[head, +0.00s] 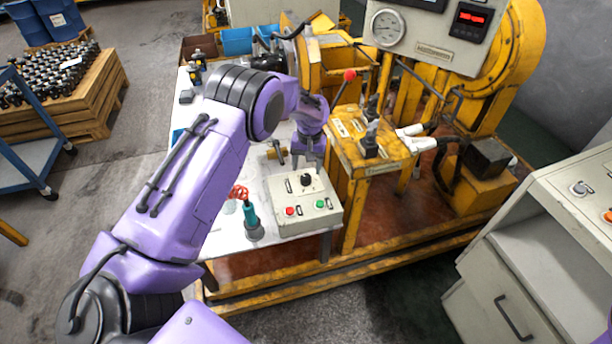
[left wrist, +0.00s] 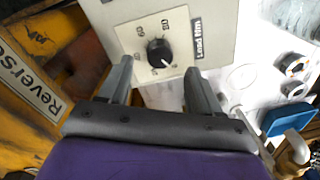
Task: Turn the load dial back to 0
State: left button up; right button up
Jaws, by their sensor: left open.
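The load dial is a black knob (head: 306,180) on a pale plate on the grey-beige control box (head: 326,216) at the table's front edge. The left wrist view shows the knob (left wrist: 160,52) larger, with a white pointer mark toward the lower right of that picture. Scale numbers are partly readable; the "Load Nm" label (left wrist: 198,38) is beside the plate. My left gripper (head: 309,163) is open, just above and behind the dial. In the left wrist view its two fingers (left wrist: 160,80) stand apart on either side of the knob, not visibly touching it. My right gripper is not in view.
The box has a red button (head: 290,211) and a green button (head: 320,204). A teal-handled tool (head: 251,218) stands left of it. A yellow test stand (head: 370,160) with a red-knobbed lever (head: 349,75) is close on the right. A grey cabinet (head: 550,240) is front right.

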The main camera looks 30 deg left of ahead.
aim_at(308, 178)
pick_arm(q)
notch_tip(308, 178, up, 6)
jog(key=shift+d+f+b, duration=0.1)
jog(key=shift+d+b, duration=0.05)
jog(key=shift+b, duration=0.15)
